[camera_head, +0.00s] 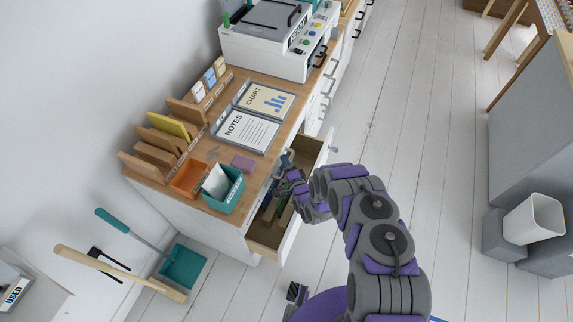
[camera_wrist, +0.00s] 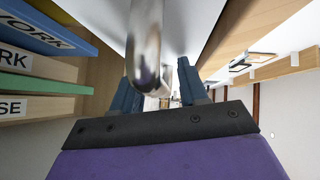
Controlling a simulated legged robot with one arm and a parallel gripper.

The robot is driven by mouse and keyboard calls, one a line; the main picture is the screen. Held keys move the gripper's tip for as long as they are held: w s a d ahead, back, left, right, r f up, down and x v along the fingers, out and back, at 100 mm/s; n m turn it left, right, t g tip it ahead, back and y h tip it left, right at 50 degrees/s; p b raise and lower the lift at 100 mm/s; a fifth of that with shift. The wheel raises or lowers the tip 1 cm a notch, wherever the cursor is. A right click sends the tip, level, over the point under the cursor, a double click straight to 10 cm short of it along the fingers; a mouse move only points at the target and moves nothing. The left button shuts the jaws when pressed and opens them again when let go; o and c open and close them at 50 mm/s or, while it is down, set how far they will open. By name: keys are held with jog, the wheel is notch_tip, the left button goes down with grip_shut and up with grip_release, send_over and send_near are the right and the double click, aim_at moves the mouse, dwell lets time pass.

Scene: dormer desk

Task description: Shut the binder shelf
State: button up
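The binder shelf (camera_head: 265,238) is a wooden pull-out in the side of the desk cabinet, and it stands open. Dark and green items show inside it, partly hidden by my arm. In the wrist view, labelled binders (camera_wrist: 40,67) in blue, tan and green lie at the left. My gripper (camera_head: 288,183) is over the shelf opening in the head view, its fingers small and hard to make out. In the wrist view my gripper (camera_wrist: 158,92) has its two blue fingers apart. A shiny metal bar (camera_wrist: 146,45) runs close between them, nearer the left finger; contact is unclear.
The desk top (camera_head: 218,122) holds a printer (camera_head: 265,45), framed papers (camera_head: 247,130), a teal bin (camera_head: 225,195) and an orange tray (camera_head: 189,179). A dustpan (camera_head: 184,267) lies by the wall. The pale plank floor (camera_head: 425,115) right of the desk is largely clear.

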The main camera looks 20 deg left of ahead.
jog(key=shift+s+d, duration=0.15)
jog(key=shift+s, duration=0.05)
jog(key=p+v, duration=0.2)
jog(key=v, duration=1.4)
jog(key=shift+s+d, duration=0.2)
jog(key=shift+s, duration=0.1)
jog(key=shift+r, duration=0.1)
